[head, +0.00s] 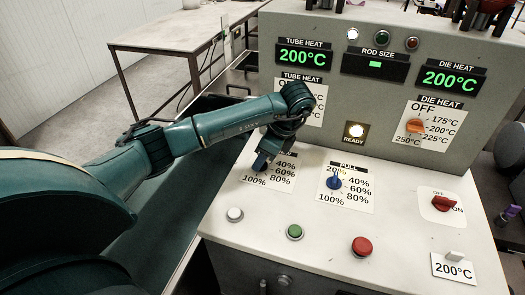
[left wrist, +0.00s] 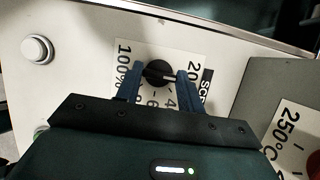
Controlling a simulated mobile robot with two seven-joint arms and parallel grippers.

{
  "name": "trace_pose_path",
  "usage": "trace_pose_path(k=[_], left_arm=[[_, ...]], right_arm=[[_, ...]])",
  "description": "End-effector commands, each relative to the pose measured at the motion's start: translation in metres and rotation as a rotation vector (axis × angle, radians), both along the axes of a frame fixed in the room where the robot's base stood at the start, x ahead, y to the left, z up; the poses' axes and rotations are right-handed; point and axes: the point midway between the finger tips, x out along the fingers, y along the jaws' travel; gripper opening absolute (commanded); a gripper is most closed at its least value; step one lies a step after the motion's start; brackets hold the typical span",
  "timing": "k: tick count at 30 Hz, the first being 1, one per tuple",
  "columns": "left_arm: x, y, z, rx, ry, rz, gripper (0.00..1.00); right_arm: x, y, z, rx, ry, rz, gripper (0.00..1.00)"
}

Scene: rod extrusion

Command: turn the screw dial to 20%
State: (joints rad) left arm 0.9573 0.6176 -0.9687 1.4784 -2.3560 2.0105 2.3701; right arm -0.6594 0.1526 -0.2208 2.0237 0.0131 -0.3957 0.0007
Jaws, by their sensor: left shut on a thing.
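The screw dial (left wrist: 158,71) is a dark round knob on a white label, seen in the left wrist view. Its label (left wrist: 123,57) shows 100% on the left and 20 on the right. A pale mark on the knob points to the right, toward the 20 side; its exact reading I cannot tell. My left gripper (left wrist: 159,80) has its two blue fingers on either side of the knob, shut on it. In the head view my left gripper (head: 262,161) covers most of the dial and part of its label. My right gripper is not in view.
The blue pull dial (head: 334,182) is just right of the screw dial. White (head: 235,214), green (head: 295,231) and red (head: 362,246) buttons line the panel's front. A red switch (head: 444,203) is at right. The upright panel rises close behind my left gripper.

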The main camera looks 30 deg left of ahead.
Motion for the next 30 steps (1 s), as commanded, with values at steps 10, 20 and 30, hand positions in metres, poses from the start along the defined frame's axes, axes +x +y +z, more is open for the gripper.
trace_pose_path(k=[10,20,30], left_arm=[[0.0007,0.0,0.0004,-0.001,-0.003,0.045,0.15],[0.0007,-0.0001,0.0002,-0.001,-0.003,0.045,0.41],[0.0004,0.0,0.0001,-0.001,-0.001,0.044,0.6]], right_arm=[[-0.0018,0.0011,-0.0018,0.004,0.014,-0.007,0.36],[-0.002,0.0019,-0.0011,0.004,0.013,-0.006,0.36],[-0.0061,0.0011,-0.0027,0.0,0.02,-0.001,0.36]])
